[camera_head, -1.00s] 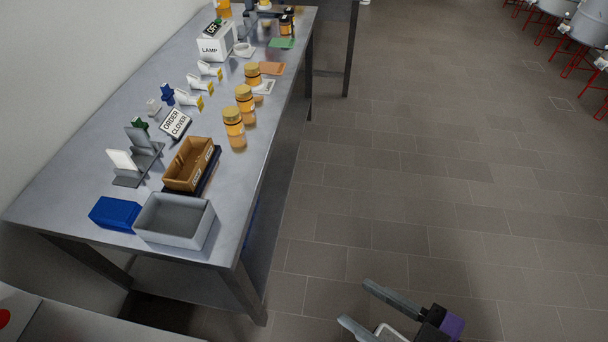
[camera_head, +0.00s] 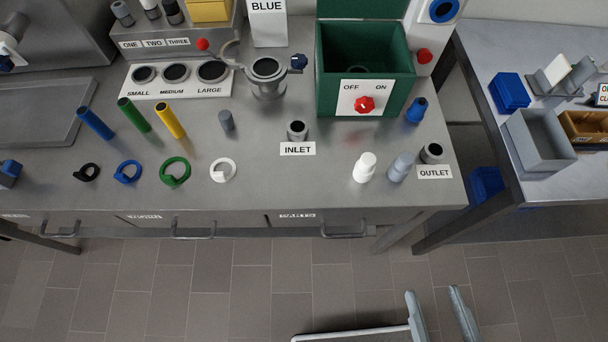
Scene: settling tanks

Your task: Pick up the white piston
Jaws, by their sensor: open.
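A white, stepped, plug-like piece, apparently the white piston (camera_head: 365,168), stands upright near the front edge of the steel workbench (camera_head: 265,190), right of centre. A similar light grey piece (camera_head: 401,167) stands close to its right. My gripper (camera_head: 433,294) is at the bottom of the view, over the floor in front of the bench. Its two fingers are apart with nothing between them. It is well clear of the white piece.
The INLET socket (camera_head: 297,130) is left of the white piece, and the OUTLET socket (camera_head: 431,153) is to its right. A green box (camera_head: 340,95) stands behind. A white ring (camera_head: 223,170) lies to the left. A second table (camera_head: 509,150) stands at right.

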